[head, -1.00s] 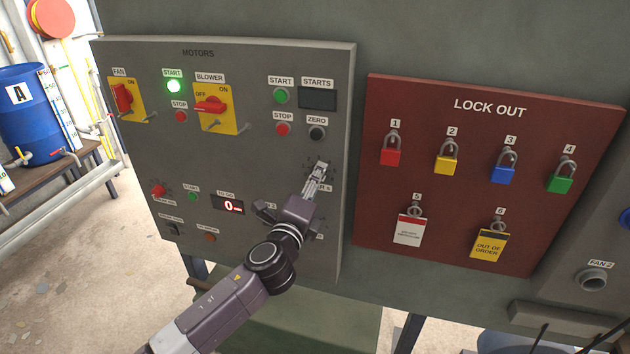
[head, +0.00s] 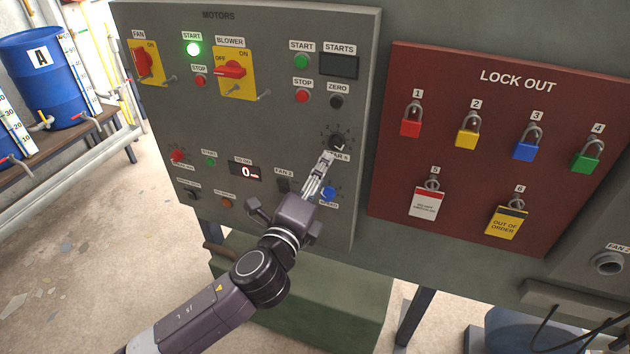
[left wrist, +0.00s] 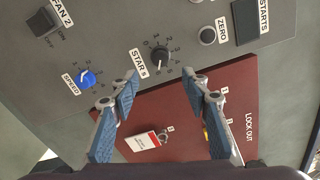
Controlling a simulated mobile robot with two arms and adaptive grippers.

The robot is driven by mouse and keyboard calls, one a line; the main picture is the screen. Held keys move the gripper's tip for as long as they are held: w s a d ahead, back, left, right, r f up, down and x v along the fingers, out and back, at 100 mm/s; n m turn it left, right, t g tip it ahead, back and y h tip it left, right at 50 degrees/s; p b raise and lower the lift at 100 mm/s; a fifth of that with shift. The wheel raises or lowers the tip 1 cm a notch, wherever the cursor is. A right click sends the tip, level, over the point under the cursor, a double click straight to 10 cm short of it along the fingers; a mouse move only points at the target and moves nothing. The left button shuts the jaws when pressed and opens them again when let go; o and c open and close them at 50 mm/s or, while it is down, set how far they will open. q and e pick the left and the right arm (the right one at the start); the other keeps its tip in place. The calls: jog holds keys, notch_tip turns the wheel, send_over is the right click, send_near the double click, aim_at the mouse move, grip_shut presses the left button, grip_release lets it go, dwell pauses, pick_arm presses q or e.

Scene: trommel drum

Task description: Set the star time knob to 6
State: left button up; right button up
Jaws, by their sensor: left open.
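The star time knob (head: 339,142) is a round black knob on the grey motors panel (head: 225,130), with a "STAR s" label beside it. It also shows in the left wrist view (left wrist: 160,56), with a ring of small numbers and a pale pointer mark; the exact number it points to is too small to tell. My left gripper (head: 322,168) is just below the knob in the head view. In the left wrist view its blue-padded fingers (left wrist: 166,82) are spread apart and empty, with the knob beyond and between the tips, seemingly not touched. My right gripper is not in view.
The black zero button (head: 337,102) is above the knob. The red lock-out board (head: 480,170) with several padlocks stands to the right.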

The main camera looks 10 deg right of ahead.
pick_arm(q)
jog(key=shift+v, duration=1.25)
jog(key=shift+f, duration=0.1)
jog(key=a+f+n+g+y+b, duration=0.15)
jog(key=a+f+n, duration=0.3)
jog(key=f, duration=0.75)
jog(key=w+a+f+n+g+y, duration=0.1)
jog(key=a+f+n+g+y, duration=0.15)
jog(key=a+f, duration=0.7)
jog(key=a+f+n+g+y, duration=0.1)
jog(key=a+f+n+y, duration=0.3)
jog(key=f, duration=1.1)
jog(key=s+a+f+n+g+b, duration=0.1)
jog(key=s+a+f+n+g, duration=0.2)
jog(key=s+f, duration=0.55)
jog(key=s+a+f+n, duration=0.3)
jog(key=s+a+f, duration=0.25)
jog(key=f, duration=0.55)
jog(key=s+a+f+n+g, duration=0.2)
jog(key=s+f, duration=0.3)
jog(key=s, duration=0.7)
jog(key=s+a+f+n+g+y, duration=0.1)
jog(key=s+a+f+n, duration=0.3)
jog(key=s, duration=0.8)
jog(key=s+a+f+n+g+y+b, duration=0.1)
jog(key=s+a+f+n+g, duration=0.2)
jog(key=s+f, duration=0.4)
jog(key=s+a, duration=0.1)
jog(key=s, duration=0.4)
jog(key=shift+s, duration=0.4)
